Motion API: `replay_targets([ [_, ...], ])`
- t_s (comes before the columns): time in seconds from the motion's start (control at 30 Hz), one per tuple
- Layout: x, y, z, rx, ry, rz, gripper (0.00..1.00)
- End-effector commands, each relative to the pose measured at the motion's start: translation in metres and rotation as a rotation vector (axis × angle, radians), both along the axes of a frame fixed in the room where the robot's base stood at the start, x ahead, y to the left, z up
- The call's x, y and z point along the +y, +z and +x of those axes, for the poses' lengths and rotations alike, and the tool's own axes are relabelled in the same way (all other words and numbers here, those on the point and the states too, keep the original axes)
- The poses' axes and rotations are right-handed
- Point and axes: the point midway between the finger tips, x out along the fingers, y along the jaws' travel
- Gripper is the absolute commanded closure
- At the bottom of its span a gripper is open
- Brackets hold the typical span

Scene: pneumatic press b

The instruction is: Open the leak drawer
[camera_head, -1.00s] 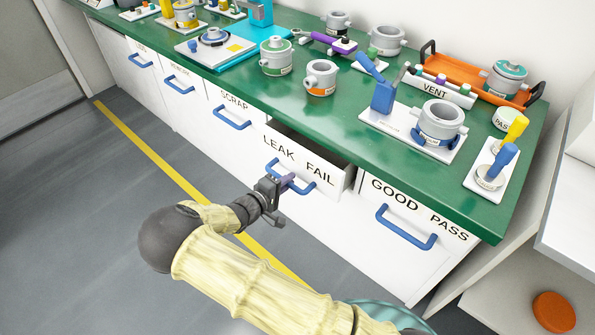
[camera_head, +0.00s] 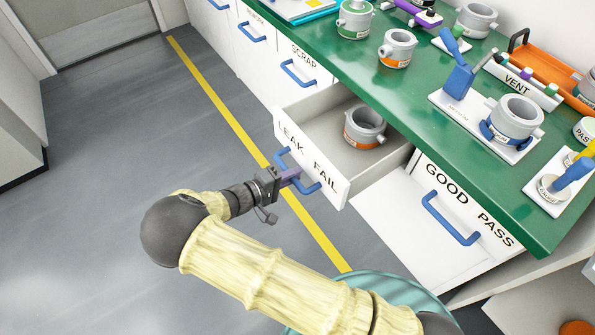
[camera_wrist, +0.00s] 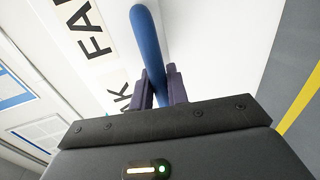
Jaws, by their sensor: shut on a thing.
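The leak drawer (camera_head: 325,194), labelled LEAK FAIL, is pulled well out of the bench. A grey ring-shaped part with an orange band (camera_head: 364,127) stands inside it toward the back. The drawer's blue handle (camera_head: 309,186) is a bar on its front face. My gripper (camera_head: 287,177) is shut on this handle, in front of the drawer. In the wrist view the two dark fingers (camera_wrist: 160,88) lie on either side of the blue bar (camera_wrist: 148,45), with the label letters on the white front beside it.
The closed GOOD PASS drawer (camera_head: 470,205) is to the right, and the closed SCRAP drawer (camera_head: 300,66) to the left. Fixtures and several grey parts stand on the green benchtop (camera_head: 420,75). The grey floor by the yellow line (camera_head: 225,105) is clear.

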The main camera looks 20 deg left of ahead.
Motion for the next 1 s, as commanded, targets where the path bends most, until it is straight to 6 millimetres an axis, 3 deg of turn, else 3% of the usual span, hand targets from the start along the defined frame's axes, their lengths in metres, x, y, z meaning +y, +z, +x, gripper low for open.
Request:
replay_targets([
  [0.23, 0.001, 0.000, 0.000, 0.000, 0.003, 0.002, 1.00],
  [0.27, 0.001, 0.000, 0.001, 0.000, 0.003, 0.002, 0.80],
  [0.33, 0.001, 0.000, 0.001, 0.000, 0.002, 0.002, 0.66],
  [0.37, 0.001, 0.000, 0.000, 0.000, 0.002, 0.002, 0.65],
  [0.73, 0.003, 0.001, -0.003, -0.001, 0.003, 0.001, 0.65],
  [1.0, 0.027, 0.009, -0.033, -0.002, 0.004, 0.004, 0.65],
])
